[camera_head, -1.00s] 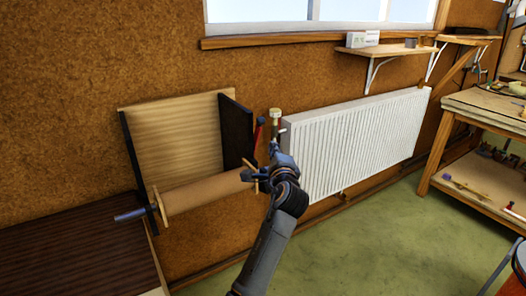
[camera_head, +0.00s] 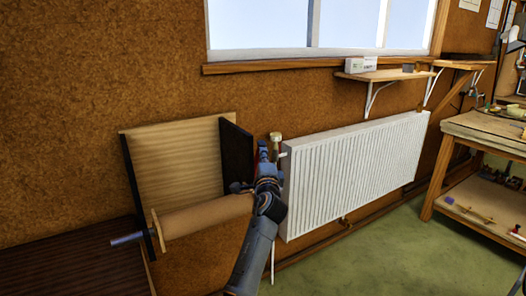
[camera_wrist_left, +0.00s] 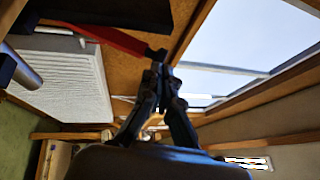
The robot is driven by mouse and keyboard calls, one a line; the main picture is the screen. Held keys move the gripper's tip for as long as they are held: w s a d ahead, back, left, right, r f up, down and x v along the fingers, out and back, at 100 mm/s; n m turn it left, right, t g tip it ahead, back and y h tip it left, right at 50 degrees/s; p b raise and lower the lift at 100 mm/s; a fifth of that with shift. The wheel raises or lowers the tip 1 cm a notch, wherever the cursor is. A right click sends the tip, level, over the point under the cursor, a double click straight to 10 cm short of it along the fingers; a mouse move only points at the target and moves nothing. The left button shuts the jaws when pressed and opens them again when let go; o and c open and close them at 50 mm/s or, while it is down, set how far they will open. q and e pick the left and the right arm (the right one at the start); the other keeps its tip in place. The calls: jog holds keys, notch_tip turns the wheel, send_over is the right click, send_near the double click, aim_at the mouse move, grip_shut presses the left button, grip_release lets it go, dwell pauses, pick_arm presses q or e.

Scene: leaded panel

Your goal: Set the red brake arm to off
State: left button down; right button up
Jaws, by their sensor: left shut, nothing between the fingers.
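The red brake arm (camera_head: 263,151) stands beside the dark side panel of the wall-mounted roll holder, mostly hidden behind my left gripper (camera_head: 262,166) in the head view. In the left wrist view the red brake arm (camera_wrist_left: 112,37) runs across the upper left and ends in a dark tip. My left gripper (camera_wrist_left: 160,68) is shut and empty, with its fingertips close to that dark tip. I cannot tell whether they touch. The brown roll (camera_head: 205,214) lies across the holder, left of my gripper. My right gripper is not in view.
A white radiator (camera_head: 355,170) with a valve (camera_head: 276,137) at its left end is close right of my gripper. A shelf (camera_head: 385,75) and a window (camera_head: 320,25) are above. A dark slatted surface (camera_head: 70,265) is at lower left; a wooden workbench (camera_head: 485,135) stands at right.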

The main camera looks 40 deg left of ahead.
aim_at(259, 144)
pick_arm(q)
jog(key=shift+x, duration=0.95)
jog(key=r+p, duration=0.1)
jog(key=p, duration=0.1)
jog(key=a+g+p, duration=0.1)
jog(key=p, duration=0.2)
jog(key=shift+w+a+r+n+h, duration=0.3)
jog(key=shift+a+r, duration=0.05)
jog(key=shift+r, duration=0.05)
jog(key=shift+w+a+f+p, duration=0.1)
jog(key=shift+a+p, duration=0.1)
jog(key=shift+p, duration=0.25)
jog(key=shift+f, duration=0.1)
jog(key=shift+f, duration=0.1)
